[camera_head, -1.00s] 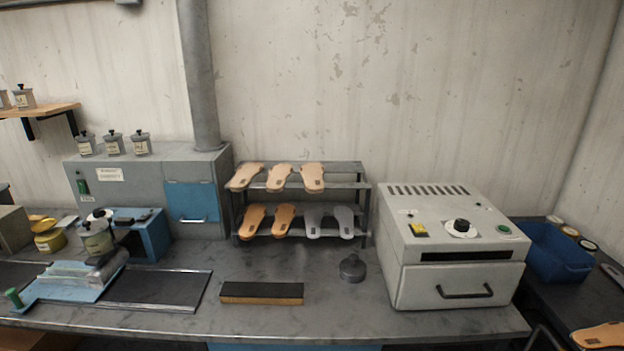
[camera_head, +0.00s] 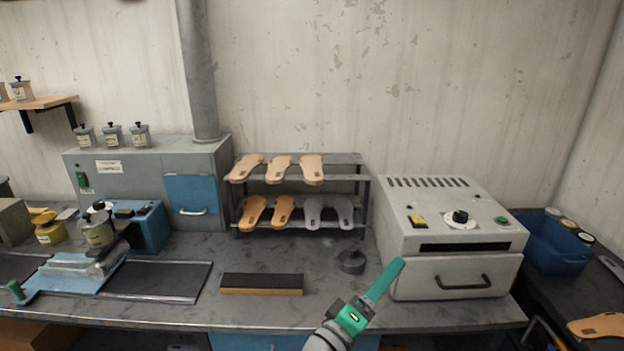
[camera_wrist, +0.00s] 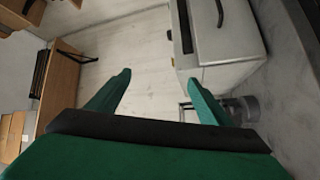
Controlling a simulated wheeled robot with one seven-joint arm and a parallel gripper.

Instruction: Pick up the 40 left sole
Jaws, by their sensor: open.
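Several soles stand on a two-tier grey rack (camera_head: 345,178) at the back of the bench. The upper tier holds three light tan soles (camera_head: 279,168). The lower tier holds two orange-tan soles (camera_head: 268,211) and a pair of grey soles (camera_head: 328,211). Their size marks are too small to read, so I cannot tell which is the 40 left. My green gripper (camera_head: 385,280) is at the front edge of the bench, below and right of the rack, apart from all soles. In the wrist view my gripper (camera_wrist: 160,95) is open and empty.
A grey-white oven-like machine (camera_head: 455,275) stands right of the rack. A dark round object (camera_head: 351,261) and a black-topped block (camera_head: 262,284) lie before the rack. A blue bin (camera_head: 552,250) and another tan sole (camera_head: 598,325) are at far right.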

